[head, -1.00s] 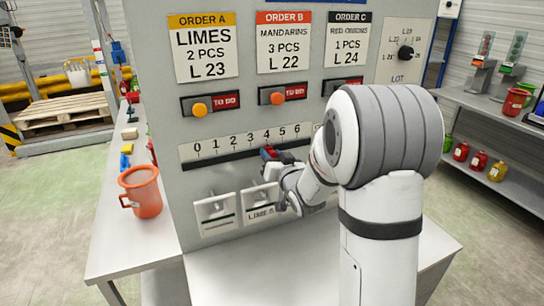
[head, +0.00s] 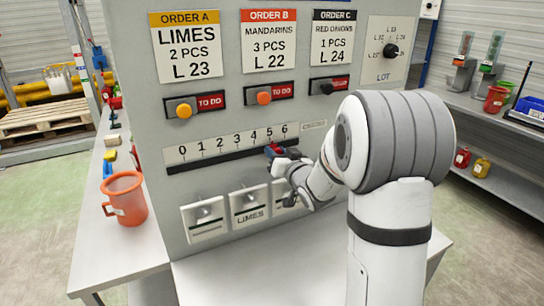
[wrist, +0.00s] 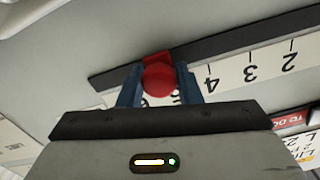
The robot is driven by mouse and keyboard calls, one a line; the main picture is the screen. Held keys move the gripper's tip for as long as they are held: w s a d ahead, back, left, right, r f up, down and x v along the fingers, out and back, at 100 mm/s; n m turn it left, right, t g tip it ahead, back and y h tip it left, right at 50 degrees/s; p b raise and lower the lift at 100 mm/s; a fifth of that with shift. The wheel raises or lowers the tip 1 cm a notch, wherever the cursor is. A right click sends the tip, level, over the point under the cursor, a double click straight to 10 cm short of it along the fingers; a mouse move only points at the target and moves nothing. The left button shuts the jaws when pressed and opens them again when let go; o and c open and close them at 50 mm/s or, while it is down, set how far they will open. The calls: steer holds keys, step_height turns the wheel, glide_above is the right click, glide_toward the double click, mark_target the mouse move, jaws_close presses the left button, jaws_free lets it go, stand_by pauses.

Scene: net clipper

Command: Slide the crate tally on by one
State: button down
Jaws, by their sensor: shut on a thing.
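The crate tally is a scale (head: 225,143) numbered 0 to 6 above a dark slotted rail (head: 215,159) on the grey panel. Its slider has a round red knob (wrist: 158,80). In the head view my gripper (head: 274,151) is at the rail, at about the 5. In the wrist view my gripper (wrist: 158,88) is shut on the red knob, with a blue finger on each side. There the scale (wrist: 250,70) appears upside down, with 2, 3 and 4 clear. The figures behind the fingers are partly hidden, so the exact mark is unclear.
Above are order cards A (head: 191,48), B (head: 269,43) and C (head: 340,42) with buttons, and a lot dial (head: 390,51). Below sit switches, one labelled LIMES (head: 250,205). An orange jug (head: 125,198) stands on the left bench. The front counter is clear.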

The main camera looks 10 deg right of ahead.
steer(key=c, duration=1.1)
jaws_free()
steer(key=shift+s+a, duration=0.1)
steer(key=shift+a, duration=0.05)
steer(key=shift+o, duration=0.2)
steer(key=shift+s, duration=0.15)
steer(key=b+v, duration=0.2)
steer(key=v, duration=0.5)
steer(key=shift+s, duration=0.25)
